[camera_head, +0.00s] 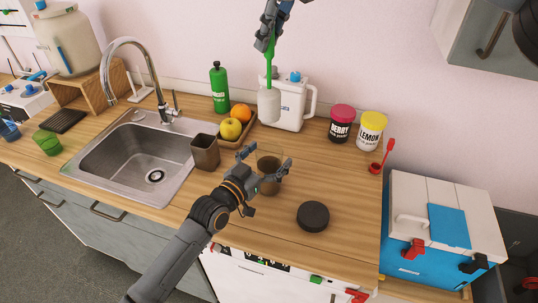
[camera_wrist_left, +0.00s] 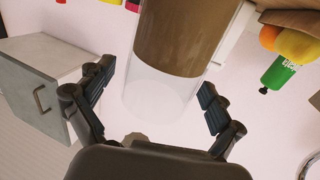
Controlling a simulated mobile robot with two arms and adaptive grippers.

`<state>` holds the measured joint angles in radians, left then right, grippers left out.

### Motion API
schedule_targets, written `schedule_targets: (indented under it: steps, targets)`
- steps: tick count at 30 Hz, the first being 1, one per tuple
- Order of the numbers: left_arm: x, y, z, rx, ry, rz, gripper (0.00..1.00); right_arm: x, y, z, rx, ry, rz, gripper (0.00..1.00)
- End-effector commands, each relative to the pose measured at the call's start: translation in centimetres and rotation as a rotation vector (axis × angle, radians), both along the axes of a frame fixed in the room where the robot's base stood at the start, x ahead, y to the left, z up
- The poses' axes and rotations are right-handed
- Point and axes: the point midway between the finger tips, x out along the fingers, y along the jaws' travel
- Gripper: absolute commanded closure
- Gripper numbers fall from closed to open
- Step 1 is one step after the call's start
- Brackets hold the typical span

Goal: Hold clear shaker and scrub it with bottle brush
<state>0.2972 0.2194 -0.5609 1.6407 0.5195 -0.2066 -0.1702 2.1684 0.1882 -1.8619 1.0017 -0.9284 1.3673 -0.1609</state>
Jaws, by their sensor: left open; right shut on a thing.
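The clear shaker (camera_head: 268,186) stands on the counter right of the sink. It looks brownish in the head view; the left wrist view shows a clear-walled cylinder (camera_wrist_left: 158,95) with a brown section. My left gripper (camera_head: 267,161) is open, with its fingers on either side of the shaker; I cannot tell whether they touch it. My right gripper (camera_head: 268,38) is shut on the green handle of the bottle brush (camera_head: 269,103). The brush hangs with its pale head down, above the counter behind the shaker.
A brown cup (camera_head: 205,152) stands between the sink (camera_head: 110,160) and the shaker. A black round lid-like disc (camera_head: 313,216) lies at the right. A fruit tray, white jug (camera_head: 290,108) and two tubs stand behind.

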Motion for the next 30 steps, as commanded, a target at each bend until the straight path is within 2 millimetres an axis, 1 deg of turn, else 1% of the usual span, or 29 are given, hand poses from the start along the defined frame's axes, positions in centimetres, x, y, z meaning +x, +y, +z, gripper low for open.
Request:
schedule_targets:
  steps: [2,5,6,8,9,11,12,14,15,18,22,30]
  targets:
    - [0.0,0.0,0.0,0.0,0.0,0.0,0.07,0.0,0.0,0.0,0.0,0.0,0.0,1.0]
    - [0.0,0.0,0.0,0.0,0.0,0.0,0.26,0.0,0.0,0.0,0.0,0.0,0.0,1.0]
    - [0.0,0.0,0.0,0.0,0.0,0.0,0.34,0.0,0.0,0.0,0.0,0.0,0.0,1.0]
    - [0.0,0.0,0.0,0.0,0.0,0.0,0.46,0.0,0.0,0.0,0.0,0.0,0.0,1.0]
    - [0.0,0.0,0.0,0.0,0.0,0.0,0.54,0.0,0.0,0.0,0.0,0.0,0.0,1.0]
    - [0.0,0.0,0.0,0.0,0.0,0.0,0.66,0.0,0.0,0.0,0.0,0.0,0.0,1.0]
    - [0.0,0.0,0.0,0.0,0.0,0.0,0.7,0.0,0.0,0.0,0.0,0.0,0.0,1.0]
    - [0.0,0.0,0.0,0.0,0.0,0.0,0.7,0.0,0.0,-0.2,0.0,0.0,0.0,1.0]
    - [0.0,0.0,0.0,0.0,0.0,0.0,0.7,0.0,-0.1,-0.6,-0.001,0.001,-0.001,1.0]
    - [0.0,0.0,0.0,0.0,0.0,0.0,0.7,0.1,-0.1,-2.7,-0.002,0.002,0.0,1.0]
    - [0.0,0.0,0.0,0.0,0.0,0.0,0.7,0.1,-0.1,-4.7,0.002,0.0,-0.001,1.0]
    - [0.0,0.0,0.0,0.001,0.001,0.0,0.7,0.1,-0.1,-6.0,0.001,-0.002,-0.001,1.0]
